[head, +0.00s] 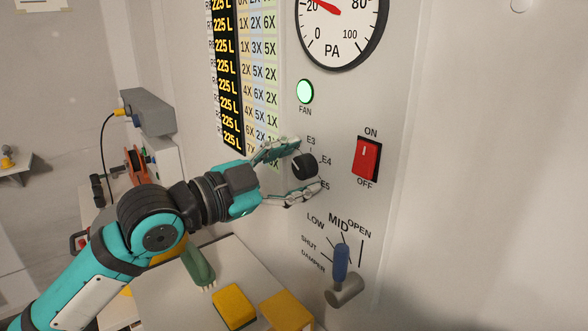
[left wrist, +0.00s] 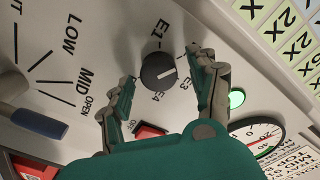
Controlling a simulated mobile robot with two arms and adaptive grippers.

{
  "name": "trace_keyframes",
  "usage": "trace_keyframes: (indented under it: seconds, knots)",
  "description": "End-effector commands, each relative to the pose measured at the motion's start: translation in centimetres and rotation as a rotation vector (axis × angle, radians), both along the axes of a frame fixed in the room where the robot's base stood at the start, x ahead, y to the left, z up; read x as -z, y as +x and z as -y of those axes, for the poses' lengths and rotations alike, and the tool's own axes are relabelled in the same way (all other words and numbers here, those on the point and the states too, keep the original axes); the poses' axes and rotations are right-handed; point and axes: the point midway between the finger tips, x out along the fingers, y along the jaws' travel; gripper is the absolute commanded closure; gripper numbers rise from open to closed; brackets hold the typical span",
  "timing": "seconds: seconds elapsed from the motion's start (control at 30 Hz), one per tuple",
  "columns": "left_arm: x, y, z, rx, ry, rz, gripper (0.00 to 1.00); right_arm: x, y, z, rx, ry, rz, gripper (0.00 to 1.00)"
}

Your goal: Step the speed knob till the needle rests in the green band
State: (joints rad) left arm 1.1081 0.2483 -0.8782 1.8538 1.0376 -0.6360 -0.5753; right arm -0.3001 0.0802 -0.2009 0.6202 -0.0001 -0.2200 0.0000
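The speed knob (head: 304,165) is a round black dial on the light panel, with labels E3, E4 and E5 beside it. My left gripper (head: 297,170) is open around the knob, one finger above and one below, with gaps visible in the left wrist view (left wrist: 165,78). The PA gauge (head: 345,35) is cut off at the top; its red needle (head: 325,7) lies near 20. No green band shows in the visible part. My right gripper is out of view.
A lit green FAN lamp (head: 305,91) is above the knob and a red ON/OFF switch (head: 367,158) right of it. A blue damper lever (head: 341,262) is below, near MID. A yellow sponge (head: 234,306) and a green brush (head: 198,265) lie on the bench.

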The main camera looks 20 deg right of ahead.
Motion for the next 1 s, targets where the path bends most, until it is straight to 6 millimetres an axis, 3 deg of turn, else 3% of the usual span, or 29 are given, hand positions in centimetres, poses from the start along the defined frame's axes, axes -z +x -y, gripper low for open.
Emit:
trace_keyframes:
  seconds: [0.37,0.8,1.0]
  knots:
    - [0.1,-0.3,-1.0,-0.001,0.000,-0.001,0.39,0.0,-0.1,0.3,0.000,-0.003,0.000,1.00]
    - [0.1,-3.2,-9.2,-0.003,0.003,-0.001,0.39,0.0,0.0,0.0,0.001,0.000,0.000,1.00]
    - [0.1,-4.0,-11.0,-0.001,0.001,0.000,0.39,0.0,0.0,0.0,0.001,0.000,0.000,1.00]
